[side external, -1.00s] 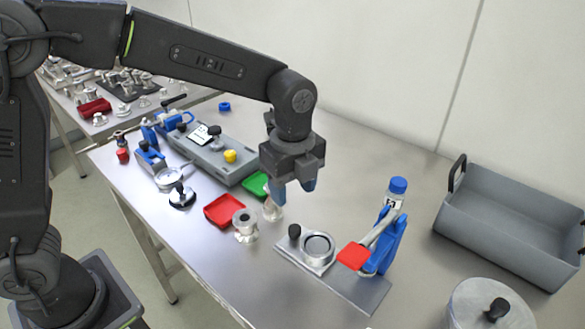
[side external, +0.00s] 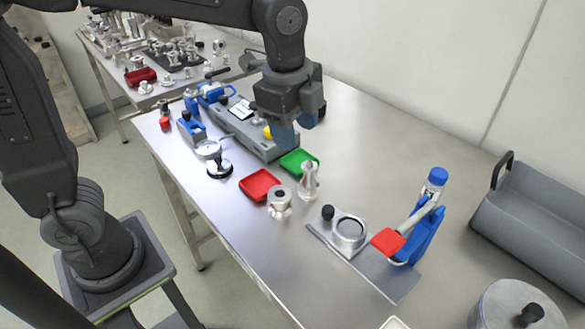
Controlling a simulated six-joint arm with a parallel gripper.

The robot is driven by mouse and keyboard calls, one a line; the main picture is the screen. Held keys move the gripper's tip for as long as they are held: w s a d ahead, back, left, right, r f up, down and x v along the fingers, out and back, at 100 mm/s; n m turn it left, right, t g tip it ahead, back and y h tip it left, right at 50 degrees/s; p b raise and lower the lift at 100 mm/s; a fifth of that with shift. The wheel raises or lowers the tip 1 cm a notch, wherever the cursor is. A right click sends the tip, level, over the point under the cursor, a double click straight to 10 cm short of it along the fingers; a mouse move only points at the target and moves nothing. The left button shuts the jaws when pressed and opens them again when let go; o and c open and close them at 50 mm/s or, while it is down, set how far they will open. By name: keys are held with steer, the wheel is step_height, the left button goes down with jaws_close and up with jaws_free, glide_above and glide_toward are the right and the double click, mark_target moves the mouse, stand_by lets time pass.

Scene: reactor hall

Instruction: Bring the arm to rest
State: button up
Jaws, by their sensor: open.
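My gripper (side external: 298,132) hangs pointing down above the bench, with its blue fingertips apart and nothing seen between them. It is above and behind the green tray (side external: 299,162) in the side view. A shiny metal piece (side external: 309,182) stands upright on the bench below the gripper, clear of its fingers. My gripper partly covers the grey fixture block and the yellow knob (side external: 267,132).
A red tray (side external: 260,184) and a metal flanged part (side external: 279,203) stand nearby. A clamp fixture with blue bracket (side external: 425,240) is to the right. A grey bin (side external: 535,225) and lidded pot (side external: 515,308) stand farther right. Open bench lies behind, toward the wall.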

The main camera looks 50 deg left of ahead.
steer(key=s+a+n+t, duration=0.4)
steer(key=s+a+n, duration=0.5)
steer(key=s+n, duration=0.4)
steer(key=n, duration=0.2)
steer(key=shift+s+f+n, duration=0.3)
steer(key=shift+s, duration=0.05)
stand_by(1.6)
